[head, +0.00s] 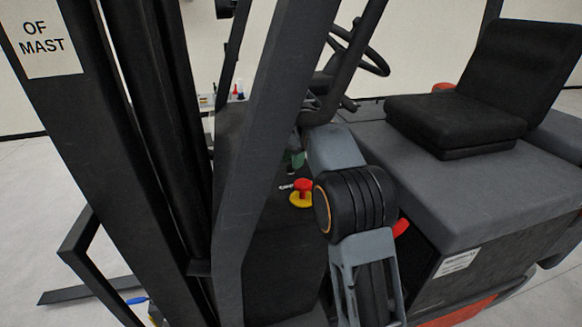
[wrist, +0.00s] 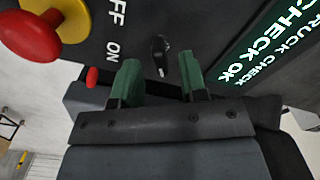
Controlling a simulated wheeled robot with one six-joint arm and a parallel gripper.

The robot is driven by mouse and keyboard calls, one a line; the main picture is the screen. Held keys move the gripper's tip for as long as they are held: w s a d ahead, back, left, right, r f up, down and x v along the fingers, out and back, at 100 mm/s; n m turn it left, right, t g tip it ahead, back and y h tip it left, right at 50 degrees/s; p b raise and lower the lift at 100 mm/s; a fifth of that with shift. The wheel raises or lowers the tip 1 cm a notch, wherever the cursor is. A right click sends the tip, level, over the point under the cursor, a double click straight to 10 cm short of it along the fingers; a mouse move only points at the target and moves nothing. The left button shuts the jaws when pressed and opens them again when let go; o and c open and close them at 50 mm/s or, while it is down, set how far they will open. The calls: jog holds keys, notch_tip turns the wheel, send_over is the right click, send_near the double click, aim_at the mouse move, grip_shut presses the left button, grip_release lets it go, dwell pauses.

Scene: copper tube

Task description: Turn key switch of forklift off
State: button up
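The key switch (wrist: 160,52) is a small black key on the dark panel of the forklift (head: 490,185), in the upper middle of the wrist view. White letters reading "ON" and a cut-off "FF" stand to its left. My gripper (wrist: 159,68) has green fingertips set apart, one on each side of the key in the picture. No finger visibly touches the key, and I cannot tell how far it is in depth. In the head view my gripper (head: 295,160) is mostly hidden behind my arm and the key cannot be seen.
A red emergency button on a yellow base (head: 303,187) is near my arm; it also shows in the wrist view (wrist: 30,33). A lit green check sign (wrist: 262,52) is right of the key. The dark mast (head: 110,150), steering wheel (head: 365,50) and seat (head: 455,118) surround the space.

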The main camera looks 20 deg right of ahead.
jog(key=shift+f, duration=0.95)
grip_shut()
